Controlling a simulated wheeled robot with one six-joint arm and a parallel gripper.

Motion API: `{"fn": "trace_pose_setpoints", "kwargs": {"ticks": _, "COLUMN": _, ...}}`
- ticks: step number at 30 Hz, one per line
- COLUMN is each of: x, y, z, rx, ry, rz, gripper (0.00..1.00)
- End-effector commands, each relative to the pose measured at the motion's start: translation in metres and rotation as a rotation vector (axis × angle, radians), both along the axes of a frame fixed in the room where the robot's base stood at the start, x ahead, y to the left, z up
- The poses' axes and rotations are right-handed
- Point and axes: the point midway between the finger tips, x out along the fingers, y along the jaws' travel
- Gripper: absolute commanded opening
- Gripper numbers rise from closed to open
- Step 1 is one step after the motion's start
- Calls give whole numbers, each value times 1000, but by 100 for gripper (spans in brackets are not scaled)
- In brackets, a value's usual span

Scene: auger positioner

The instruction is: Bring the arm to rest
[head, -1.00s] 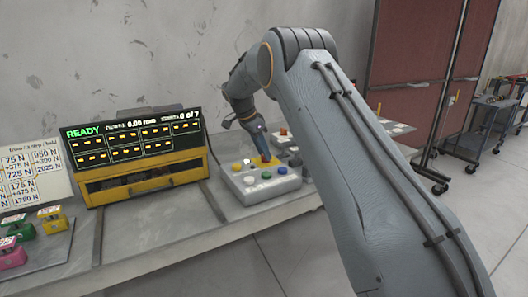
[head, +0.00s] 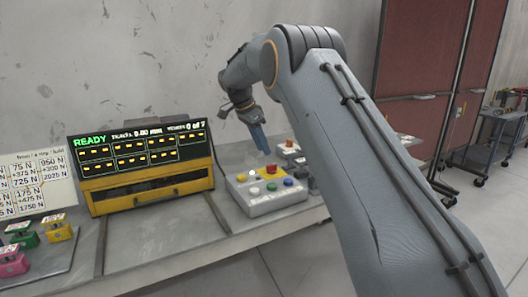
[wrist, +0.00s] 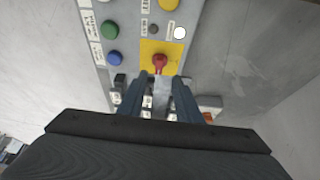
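My gripper (head: 264,150) hangs from my bent arm with its fingers pointing down, above and slightly behind the grey button box (head: 268,206). In the wrist view my gripper's two fingers (wrist: 163,78) stand apart with an empty gap between them. The red knob (wrist: 160,62) on its yellow plate lies just beyond the fingertips there. It also shows in the head view (head: 271,168), below the fingertips, and looks clear of them. Nothing is held.
A yellow console (head: 150,191) stands left of the box, its screen (head: 140,148) reading READY. A wall rises behind.

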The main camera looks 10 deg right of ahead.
Motion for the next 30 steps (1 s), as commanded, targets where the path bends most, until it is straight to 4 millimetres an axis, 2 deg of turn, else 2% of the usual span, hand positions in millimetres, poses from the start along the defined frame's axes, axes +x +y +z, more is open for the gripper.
{"fn": "trace_pose_setpoints", "kwargs": {"ticks": 9, "x": -3, "y": -1, "z": 0, "rx": 2, "ry": 6, "rz": 10, "gripper": 31}}
{"fn": "trace_pose_setpoints", "kwargs": {"ticks": 11, "x": -8, "y": -2, "z": 0, "rx": 8, "ry": 19, "rz": 34, "gripper": 31}}
{"fn": "trace_pose_setpoints", "kwargs": {"ticks": 14, "x": -28, "y": -7, "z": 1, "rx": 24, "ry": 59, "rz": 117, "gripper": 31}}
{"fn": "trace_pose_setpoints", "kwargs": {"ticks": 17, "x": -61, "y": -15, "z": -2, "rx": 52, "ry": 117, "rz": 243, "gripper": 31}}
{"fn": "trace_pose_setpoints", "kwargs": {"ticks": 23, "x": -145, "y": -26, "z": -11, "rx": 117, "ry": 216, "rz": 513, "gripper": 31}}
{"fn": "trace_pose_setpoints", "kwargs": {"ticks": 29, "x": -244, "y": -35, "z": -25, "rx": 179, "ry": 279, "rz": 766, "gripper": 31}}
{"fn": "trace_pose_setpoints", "kwargs": {"ticks": 30, "x": -265, "y": -36, "z": -28, "rx": 188, "ry": 289, "rz": 815, "gripper": 31}}
